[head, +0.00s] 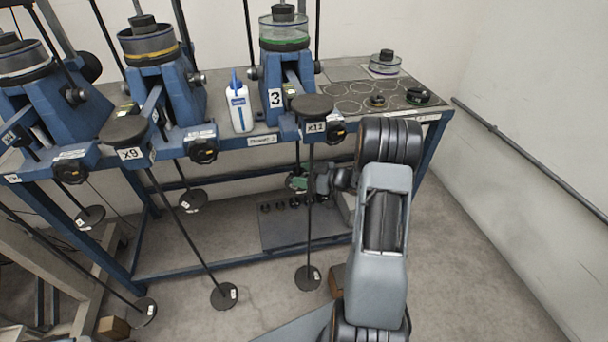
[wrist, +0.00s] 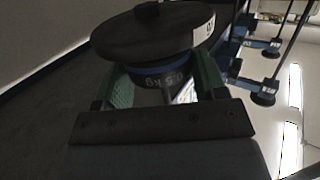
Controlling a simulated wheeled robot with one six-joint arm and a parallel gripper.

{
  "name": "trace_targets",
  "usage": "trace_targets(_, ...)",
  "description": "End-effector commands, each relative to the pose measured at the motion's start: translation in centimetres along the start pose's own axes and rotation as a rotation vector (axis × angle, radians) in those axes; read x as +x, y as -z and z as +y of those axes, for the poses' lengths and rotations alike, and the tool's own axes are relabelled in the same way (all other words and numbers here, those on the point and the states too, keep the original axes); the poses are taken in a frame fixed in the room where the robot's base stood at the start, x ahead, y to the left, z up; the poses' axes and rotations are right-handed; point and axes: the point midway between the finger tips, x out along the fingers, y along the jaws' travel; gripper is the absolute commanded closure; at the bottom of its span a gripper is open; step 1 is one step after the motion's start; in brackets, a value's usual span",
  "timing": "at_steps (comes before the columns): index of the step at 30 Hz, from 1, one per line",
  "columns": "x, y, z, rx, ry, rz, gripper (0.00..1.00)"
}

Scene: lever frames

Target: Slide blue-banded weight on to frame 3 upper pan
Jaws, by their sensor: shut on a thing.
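My gripper (head: 298,182) is beneath frame 3 (head: 275,98), left of its long hanger rod. In the wrist view, its green fingers (wrist: 160,92) are shut on the dark blue-banded weight (wrist: 165,70), which has white kg lettering. The wrist picture looks upside down. A wide dark disc with a white tag, apparently frame 3's upper pan (wrist: 150,32), lies right against the weight's far face. A thin pale rod shows between the fingers. Whether the weight rests on the pan or hovers just over it, I cannot tell.
Frame 3's long rod runs from a dark disc (head: 311,104) to a lower pan (head: 308,278) near my arm. The bench (head: 225,150) is above the gripper; small dark weights (head: 280,206) sit on a lower mat.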

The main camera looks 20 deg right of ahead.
Motion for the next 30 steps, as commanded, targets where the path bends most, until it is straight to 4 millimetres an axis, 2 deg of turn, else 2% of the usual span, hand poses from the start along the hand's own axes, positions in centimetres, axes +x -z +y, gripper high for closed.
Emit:
trace_targets(26, 0.11, -0.72, 0.04, -0.001, 0.0, 0.002, 0.66)
trace_targets(27, 0.11, -0.72, 0.04, -0.001, 0.0, 0.002, 0.33)
trace_targets(30, 0.11, -0.74, 0.03, -0.001, 0.0, 0.002, 0.23)
